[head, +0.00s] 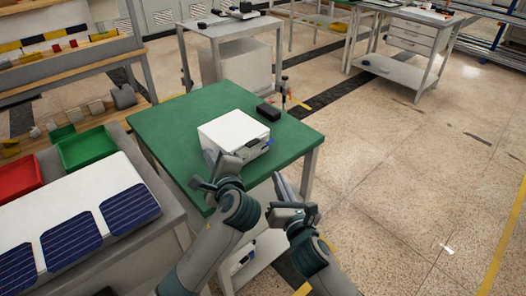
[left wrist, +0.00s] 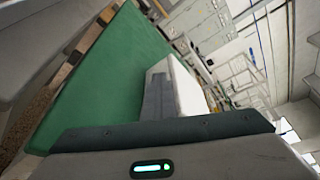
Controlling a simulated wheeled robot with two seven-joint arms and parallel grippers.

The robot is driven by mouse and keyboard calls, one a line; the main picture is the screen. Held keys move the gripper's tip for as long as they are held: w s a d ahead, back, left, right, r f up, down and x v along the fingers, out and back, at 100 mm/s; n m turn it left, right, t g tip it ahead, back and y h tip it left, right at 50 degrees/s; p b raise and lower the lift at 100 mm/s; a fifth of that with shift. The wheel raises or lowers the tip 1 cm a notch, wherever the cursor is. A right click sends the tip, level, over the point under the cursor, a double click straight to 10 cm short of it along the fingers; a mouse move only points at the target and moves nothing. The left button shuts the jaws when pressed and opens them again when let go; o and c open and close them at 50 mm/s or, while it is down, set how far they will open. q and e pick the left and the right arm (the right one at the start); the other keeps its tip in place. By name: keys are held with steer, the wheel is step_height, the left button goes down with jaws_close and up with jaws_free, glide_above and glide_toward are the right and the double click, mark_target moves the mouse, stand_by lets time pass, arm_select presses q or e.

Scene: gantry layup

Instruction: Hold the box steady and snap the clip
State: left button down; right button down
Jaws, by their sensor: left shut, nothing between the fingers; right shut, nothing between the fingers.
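The white box (head: 234,130) with a grey front sits on the green table (head: 165,120). A small blue part (head: 270,142) shows at the right end of its front; it may be the clip, but it is too small to tell its state. My left gripper (head: 222,168) is shut and empty at the box's near left corner; I cannot tell whether it touches. My right gripper (head: 282,190) is shut and empty, in front of the table's near edge and apart from the box.
A small black object (head: 268,111) lies behind the box on the green table. A bench at left holds a red bin (head: 18,173), a green bin (head: 86,148) and a white panel with dark blue cells (head: 70,240). The floor at right is open.

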arm_select(q)
steer(key=c, duration=2)
jaws_free()
steer(key=shift+c, duration=0.2)
steer(key=shift+s+d, duration=0.1)
steer(key=v, duration=1.1)
steer(key=shift+s+d, duration=0.15)
steer(key=shift+s, duration=0.2)
